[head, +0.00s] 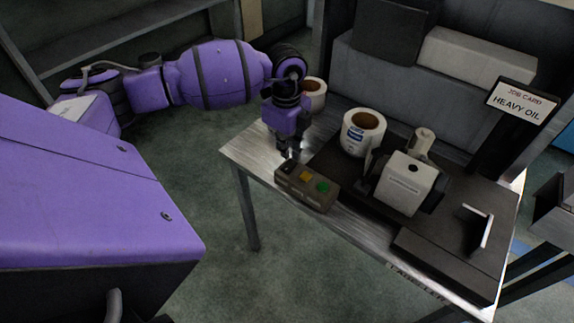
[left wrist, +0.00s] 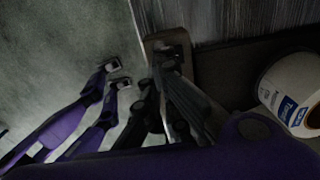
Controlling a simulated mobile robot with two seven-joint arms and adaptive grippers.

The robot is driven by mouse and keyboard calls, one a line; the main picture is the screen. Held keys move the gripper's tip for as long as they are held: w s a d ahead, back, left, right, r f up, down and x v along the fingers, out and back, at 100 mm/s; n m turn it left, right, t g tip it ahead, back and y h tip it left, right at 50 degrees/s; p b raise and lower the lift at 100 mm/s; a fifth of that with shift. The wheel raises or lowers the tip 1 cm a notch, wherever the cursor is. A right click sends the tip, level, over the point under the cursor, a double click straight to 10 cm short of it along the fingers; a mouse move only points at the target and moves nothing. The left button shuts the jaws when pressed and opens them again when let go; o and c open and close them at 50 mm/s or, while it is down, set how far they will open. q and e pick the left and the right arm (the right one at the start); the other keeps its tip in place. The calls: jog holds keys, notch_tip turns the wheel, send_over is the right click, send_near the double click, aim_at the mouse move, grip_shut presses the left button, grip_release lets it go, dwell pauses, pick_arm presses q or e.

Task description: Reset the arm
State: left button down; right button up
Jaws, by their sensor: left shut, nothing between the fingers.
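My left arm (head: 215,75) is purple and reaches in from the left in the head view. My left gripper (head: 291,152) points down at the table's left edge, just behind the control box. It is shut and empty; its dark fingers also show in the left wrist view (left wrist: 165,62). I cannot tell whether the fingertips touch the box. My right gripper is not in view.
The metal table (head: 245,150) carries a label roll (head: 361,141), another roll (head: 314,101) behind my gripper and a white-fronted machine (head: 405,184). A job card (head: 522,103) reads HEAVY OIL. Open floor (head: 190,190) lies left of the table.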

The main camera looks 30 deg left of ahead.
pick_arm(q)
jog(key=shift+r+p, duration=0.3)
jog(key=shift+r, duration=0.65)
jog(key=shift+f, duration=0.1)
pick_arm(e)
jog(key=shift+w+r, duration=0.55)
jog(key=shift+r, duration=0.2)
